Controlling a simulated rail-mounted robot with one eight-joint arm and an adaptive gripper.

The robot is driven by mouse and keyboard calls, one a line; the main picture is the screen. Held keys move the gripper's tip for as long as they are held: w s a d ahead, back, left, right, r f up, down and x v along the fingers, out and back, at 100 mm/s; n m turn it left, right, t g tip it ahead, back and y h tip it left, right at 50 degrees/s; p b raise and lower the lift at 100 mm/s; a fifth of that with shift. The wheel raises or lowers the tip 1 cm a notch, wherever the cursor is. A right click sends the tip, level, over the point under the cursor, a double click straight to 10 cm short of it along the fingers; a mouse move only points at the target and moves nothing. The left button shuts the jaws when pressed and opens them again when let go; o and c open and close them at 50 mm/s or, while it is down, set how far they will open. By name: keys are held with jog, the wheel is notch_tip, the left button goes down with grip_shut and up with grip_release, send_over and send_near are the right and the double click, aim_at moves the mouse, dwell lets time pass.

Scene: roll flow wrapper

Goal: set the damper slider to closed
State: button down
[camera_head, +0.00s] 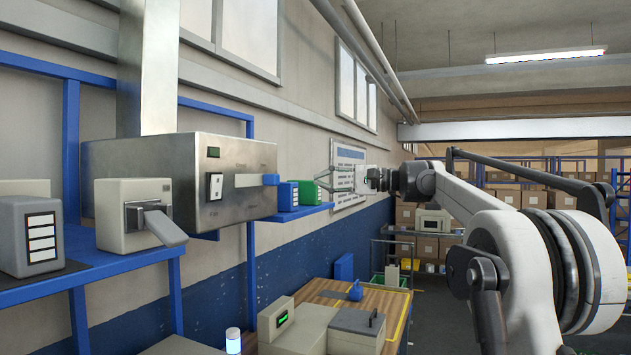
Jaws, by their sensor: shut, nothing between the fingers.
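A brushed-metal box (228,207) with a duct rising from its top hangs at the left centre. The damper slider shows on its front as a pale flat strip (247,181) with a blue end knob (271,179) at the right of the strip. Small markings near it are too small to read. My gripper (318,184) is to the right of the blue knob, apart from it, with its thin fingers pointing left. It is shut and empty. Its fingertips overlap the view of a green box behind.
The metal box also carries a rocker switch (214,186) and a green indicator (213,152). Blue (288,196) and green (307,192) boxes stand right of the slider. A workbench (320,290) is below.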

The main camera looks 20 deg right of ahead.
aim_at(271, 180)
jog(key=a+p, duration=0.2)
jog(key=a, duration=0.7)
jog(key=shift+w+a+p, duration=0.35)
jog(key=shift+w+a, duration=0.05)
jog(key=shift+w, duration=0.05)
